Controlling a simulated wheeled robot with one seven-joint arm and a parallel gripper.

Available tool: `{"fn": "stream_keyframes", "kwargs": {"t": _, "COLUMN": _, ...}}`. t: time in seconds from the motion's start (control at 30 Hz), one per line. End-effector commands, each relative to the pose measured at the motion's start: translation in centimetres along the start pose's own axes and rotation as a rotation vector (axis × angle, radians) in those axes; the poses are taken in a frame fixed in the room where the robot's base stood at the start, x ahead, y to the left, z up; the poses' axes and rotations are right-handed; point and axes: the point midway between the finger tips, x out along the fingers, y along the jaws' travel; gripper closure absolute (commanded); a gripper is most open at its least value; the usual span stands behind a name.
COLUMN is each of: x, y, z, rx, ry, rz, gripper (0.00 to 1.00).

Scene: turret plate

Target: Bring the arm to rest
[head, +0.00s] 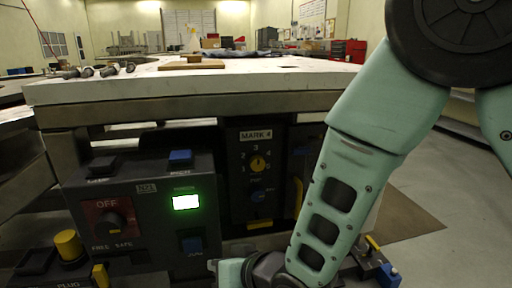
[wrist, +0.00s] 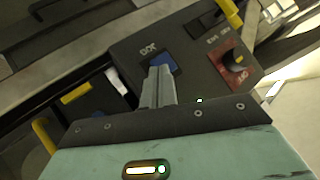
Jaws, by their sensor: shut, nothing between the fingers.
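My arm (head: 340,190) is teal and reaches down across the right half of the head view, in front of the workbench. Its wrist end is at the bottom edge, and my fingertips cannot be made out there. In the wrist view my gripper (wrist: 158,74) is shut, its two grey fingers together with nothing held. The fingertips overlap a blue button (wrist: 166,62) on a dark panel; I cannot tell whether they touch it.
A control box has a red OFF dial plate (head: 108,217), a lit screen (head: 186,202) and a blue button (head: 180,157). The MARK 4 panel (head: 256,136) has a yellow dial. The workbench top (head: 230,85) overhangs them. Open floor (head: 440,205) lies right.

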Motion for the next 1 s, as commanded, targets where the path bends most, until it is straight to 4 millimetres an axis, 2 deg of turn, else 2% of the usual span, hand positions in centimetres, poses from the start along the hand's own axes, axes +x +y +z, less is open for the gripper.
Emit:
{"fn": "stream_keyframes", "kwargs": {"t": 0.07, "x": -2.3, "y": 0.7, "z": -0.7, "rx": -0.025, "ry": -0.084, "rz": 0.065, "gripper": 1.00}}
{"fn": "stream_keyframes", "kwargs": {"t": 0.23, "x": -8.1, "y": 2.0, "z": -0.1, "rx": -0.088, "ry": -0.303, "rz": 0.182, "gripper": 1.00}}
{"fn": "stream_keyframes", "kwargs": {"t": 0.5, "x": -18.9, "y": 3.1, "z": 2.7, "rx": -0.174, "ry": -0.652, "rz": 0.301, "gripper": 1.00}}
{"fn": "stream_keyframes", "kwargs": {"t": 0.8, "x": -28.4, "y": 3.2, "z": 5.7, "rx": -0.221, "ry": -0.939, "rz": 0.359, "gripper": 1.00}}
{"fn": "stream_keyframes", "kwargs": {"t": 1.0, "x": -30.8, "y": 1.0, "z": 2.0, "rx": -0.221, "ry": -0.943, "rz": 0.355, "gripper": 1.00}}
